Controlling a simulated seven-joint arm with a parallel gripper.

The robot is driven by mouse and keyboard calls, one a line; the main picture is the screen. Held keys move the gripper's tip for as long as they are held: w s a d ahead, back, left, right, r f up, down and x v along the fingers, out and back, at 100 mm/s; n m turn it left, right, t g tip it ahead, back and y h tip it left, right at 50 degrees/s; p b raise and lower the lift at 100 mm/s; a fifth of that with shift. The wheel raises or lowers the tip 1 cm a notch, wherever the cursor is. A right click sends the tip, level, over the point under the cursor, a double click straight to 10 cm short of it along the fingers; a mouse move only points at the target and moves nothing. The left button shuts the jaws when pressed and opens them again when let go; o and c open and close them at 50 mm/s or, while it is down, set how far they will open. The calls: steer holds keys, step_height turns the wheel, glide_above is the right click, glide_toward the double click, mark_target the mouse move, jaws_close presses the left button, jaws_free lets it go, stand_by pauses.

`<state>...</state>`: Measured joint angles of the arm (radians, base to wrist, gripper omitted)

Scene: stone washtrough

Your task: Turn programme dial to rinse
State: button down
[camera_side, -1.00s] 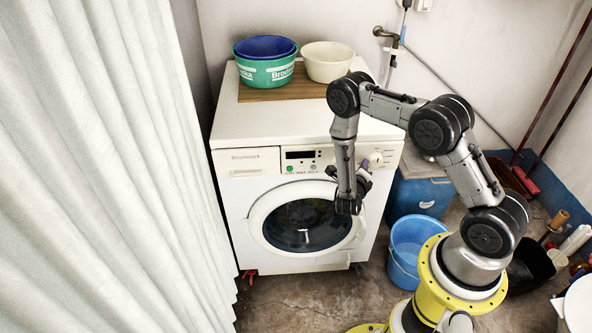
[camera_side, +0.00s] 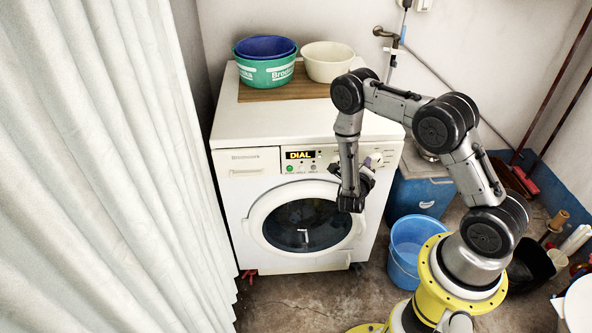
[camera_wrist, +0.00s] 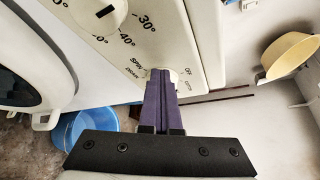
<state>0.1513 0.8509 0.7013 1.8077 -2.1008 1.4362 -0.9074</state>
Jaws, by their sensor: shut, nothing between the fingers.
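The white washing machine (camera_side: 232,205) stands with its control panel facing my arm. Its programme dial (camera_side: 375,159) is at the right end of the panel in the side view. In the wrist view, the words SPIN, DRAIN and OFF surround a dial that my fingers mostly hide, so I cannot read its pointer. My gripper (camera_wrist: 161,78) has its two purple fingers together, with nothing between them, and their tips are right at that dial. I cannot tell whether they touch it.
A temperature knob (camera_wrist: 98,10) with degree marks sits beside the programme dial. The round door (camera_side: 304,226) is below the panel. A blue bucket (camera_side: 404,268) stands on the floor at right. Green and cream basins (camera_side: 328,62) stand on top. A curtain (camera_side: 100,170) hangs at left.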

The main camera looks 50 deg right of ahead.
steer(key=shift+s+d+r, duration=0.25)
steer(key=shift+r, duration=0.35)
steer(key=shift+s+d+r, duration=0.2)
steer(key=shift+s, duration=0.05)
stand_by(0.4)
steer(key=shift+w+a+r, duration=0.2)
steer(key=shift+r, duration=0.05)
steer(key=s+a, duration=0.4)
steer(key=shift+a, duration=0.2)
stand_by(0.3)
steer(key=w+d+f, duration=0.2)
steer(key=w+d, duration=0.1)
steer(key=w, duration=0.2)
steer(key=shift+d+f, duration=0.15)
steer(key=shift+f, duration=0.25)
stand_by(0.5)
steer(key=shift+s+d, duration=0.2)
steer(key=shift+d, duration=0.05)
stand_by(1.0)
